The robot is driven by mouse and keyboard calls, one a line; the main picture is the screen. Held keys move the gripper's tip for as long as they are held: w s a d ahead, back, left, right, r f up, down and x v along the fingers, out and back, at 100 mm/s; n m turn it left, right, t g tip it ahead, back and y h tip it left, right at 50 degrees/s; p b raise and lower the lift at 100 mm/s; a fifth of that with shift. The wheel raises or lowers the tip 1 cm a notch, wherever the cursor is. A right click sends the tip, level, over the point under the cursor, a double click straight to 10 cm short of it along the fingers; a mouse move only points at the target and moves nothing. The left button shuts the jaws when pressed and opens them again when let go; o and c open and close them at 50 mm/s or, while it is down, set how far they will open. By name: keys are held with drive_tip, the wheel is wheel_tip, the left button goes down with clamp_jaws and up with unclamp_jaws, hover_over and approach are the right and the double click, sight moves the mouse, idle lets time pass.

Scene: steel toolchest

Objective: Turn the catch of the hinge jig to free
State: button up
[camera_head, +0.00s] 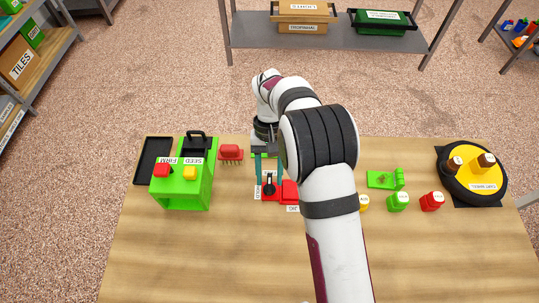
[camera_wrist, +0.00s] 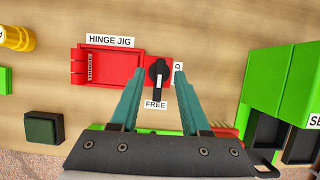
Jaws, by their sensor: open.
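The red hinge jig (camera_wrist: 107,66) lies flat on the wooden bench; in the head view its red body (camera_head: 289,190) is partly behind my arm. Its catch is a black knob (camera_wrist: 158,75) on a red plate beside the jig. The knob's bar stands upright in the wrist view, with its white stripe on the half toward the FREE label (camera_wrist: 156,105). A second label (camera_wrist: 178,66) is mostly hidden by a finger. My gripper (camera_wrist: 159,71) is open, its teal fingers on either side of the knob with gaps showing. The gripper (camera_head: 269,177) also shows in the head view.
A green box (camera_head: 184,190) with red and yellow buttons stands left, near a black tray (camera_head: 154,160) and red brush (camera_head: 230,153). A green bracket (camera_head: 385,180), several small bottles (camera_head: 398,202) and a yellow-topped wheel (camera_head: 482,176) stand right. The front bench is clear.

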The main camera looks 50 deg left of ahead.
drive_tip(key=v, duration=1.4)
drive_tip(key=shift+r, duration=0.2)
drive_tip(key=w+d+r+m+y, duration=0.15)
drive_tip(key=d+r+m, duration=0.3)
drive_tip(key=d, duration=0.75)
drive_tip(key=w+d+r+m+y, duration=0.1)
drive_tip(key=d+r+m+y, duration=0.15)
drive_tip(key=d+r, duration=0.65)
drive_tip(key=s+d+f+m+t, duration=0.1)
drive_tip(key=s+d+f+m, duration=0.3)
drive_tip(key=s+d, duration=0.3)
drive_tip(key=s+d+f+m+t+y, duration=0.1)
drive_tip(key=s+d+f+m+t, duration=0.1)
drive_tip(key=s+d+f, duration=0.3)
drive_tip(key=s+d+m, duration=0.1)
drive_tip(key=s+d, duration=0.1)
drive_tip(key=d, duration=0.1)
drive_tip(key=shift+s+d+f+m, duration=0.15)
drive_tip(key=shift+d+f+m, duration=0.05)
drive_tip(key=shift+f+m, duration=0.2)
